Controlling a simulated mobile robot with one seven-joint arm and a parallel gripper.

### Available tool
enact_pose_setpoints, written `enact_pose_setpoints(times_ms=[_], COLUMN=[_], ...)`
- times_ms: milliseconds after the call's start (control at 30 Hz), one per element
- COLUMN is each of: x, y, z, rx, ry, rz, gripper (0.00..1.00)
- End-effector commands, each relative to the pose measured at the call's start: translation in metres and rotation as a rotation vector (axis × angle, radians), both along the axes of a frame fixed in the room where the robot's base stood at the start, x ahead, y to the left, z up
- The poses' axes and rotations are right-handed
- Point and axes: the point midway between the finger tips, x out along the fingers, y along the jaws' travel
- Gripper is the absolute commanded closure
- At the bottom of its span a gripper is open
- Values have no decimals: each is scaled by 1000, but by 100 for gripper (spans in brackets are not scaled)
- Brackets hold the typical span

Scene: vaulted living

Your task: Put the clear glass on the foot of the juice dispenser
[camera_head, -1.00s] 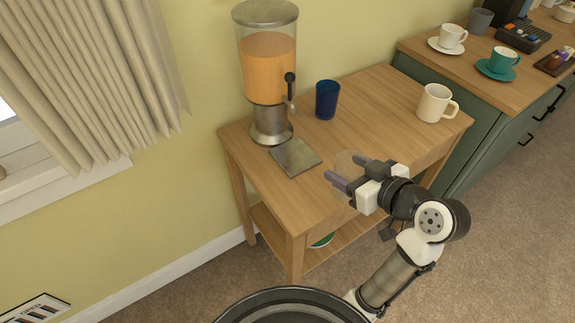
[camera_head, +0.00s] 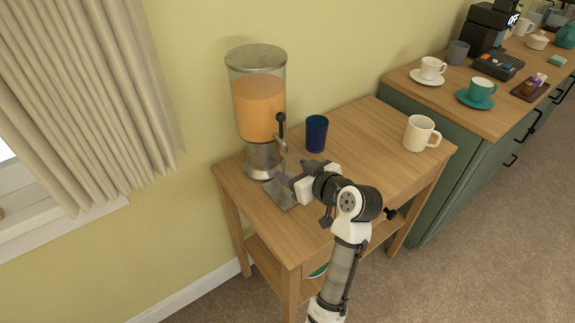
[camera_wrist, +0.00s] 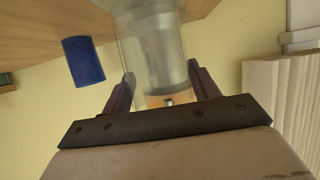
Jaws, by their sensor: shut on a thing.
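The juice dispenser (camera_head: 259,100), a clear tank of orange juice on a metal base, stands at the table's back left. Its foot, a square grey plate (camera_head: 281,199), lies in front of the base, partly hidden by my gripper (camera_head: 287,183). My gripper is over or beside the plate, below the tap. In the wrist view my gripper (camera_wrist: 160,90) is shut on the clear glass (camera_wrist: 130,55), with a finger on either side. The dispenser's parts show through the glass. I can hardly make out the glass in the head view, and cannot tell whether it touches the plate.
A blue tumbler (camera_head: 316,133) stands close behind my gripper, right of the dispenser; it also shows in the wrist view (camera_wrist: 83,61). A cream mug (camera_head: 419,133) is at the right of the wooden table (camera_head: 370,130). A green cabinet with cups adjoins on the right.

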Motion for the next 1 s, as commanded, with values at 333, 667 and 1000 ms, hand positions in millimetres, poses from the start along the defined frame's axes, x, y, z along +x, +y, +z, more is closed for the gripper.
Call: enact_pose_setpoints(times_ms=[333,667,1000], x=[27,27,27], y=[20,20,20], z=[-14,-17,-18], rx=[1,0,0], ry=[2,-1,0], rz=[-1,0,1], gripper=[72,72,18])
